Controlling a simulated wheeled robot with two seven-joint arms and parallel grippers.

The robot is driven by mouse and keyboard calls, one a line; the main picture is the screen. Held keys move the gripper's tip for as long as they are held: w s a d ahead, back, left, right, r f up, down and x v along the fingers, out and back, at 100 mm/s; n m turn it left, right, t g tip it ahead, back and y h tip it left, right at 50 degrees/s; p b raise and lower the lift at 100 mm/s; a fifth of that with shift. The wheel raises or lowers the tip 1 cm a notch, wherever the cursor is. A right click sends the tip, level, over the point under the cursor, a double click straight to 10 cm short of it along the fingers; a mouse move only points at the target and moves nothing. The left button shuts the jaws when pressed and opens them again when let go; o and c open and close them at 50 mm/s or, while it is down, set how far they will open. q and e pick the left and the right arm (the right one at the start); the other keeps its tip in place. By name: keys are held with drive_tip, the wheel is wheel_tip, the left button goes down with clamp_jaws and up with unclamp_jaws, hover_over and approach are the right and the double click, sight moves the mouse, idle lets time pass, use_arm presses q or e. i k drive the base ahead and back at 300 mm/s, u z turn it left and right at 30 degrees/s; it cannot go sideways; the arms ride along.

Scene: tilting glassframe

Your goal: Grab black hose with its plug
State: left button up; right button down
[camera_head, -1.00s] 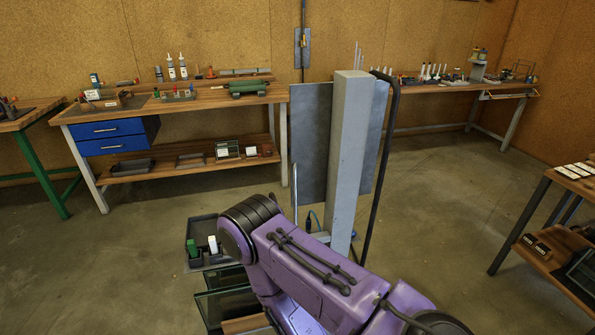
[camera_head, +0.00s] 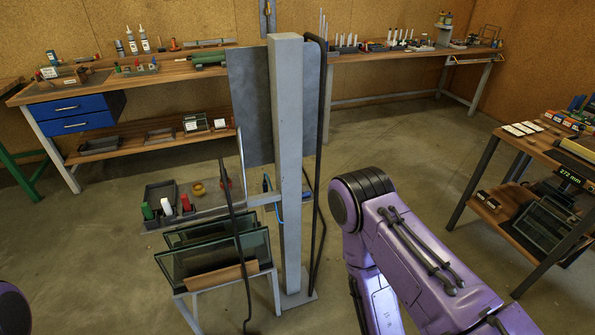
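A grey upright post (camera_head: 288,150) stands in the middle of the view. A tall black tube (camera_head: 324,100), which may be the black hose, runs down its right side and bends over near the top. A second thin black rod or tube (camera_head: 237,235) rises in front of the glass panes, left of the post. A small dark piece (camera_head: 266,184) with a thin blue line below it is by the post; I cannot tell whether it is a plug. My purple right arm is right of the post, apart from it in the picture. Neither gripper is in view.
A grey tray (camera_head: 180,222) with small bottles and dark-edged glass panes (camera_head: 215,255) on a stand are left of the post. A grey panel (camera_head: 250,110) is behind it. Workbenches line the back wall, and a table (camera_head: 535,150) is at right. Floor between post and table is partly free.

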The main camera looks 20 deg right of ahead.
sight(222, 170)
drive_tip(key=z, duration=0.7)
drive_tip(key=i, duration=0.45)
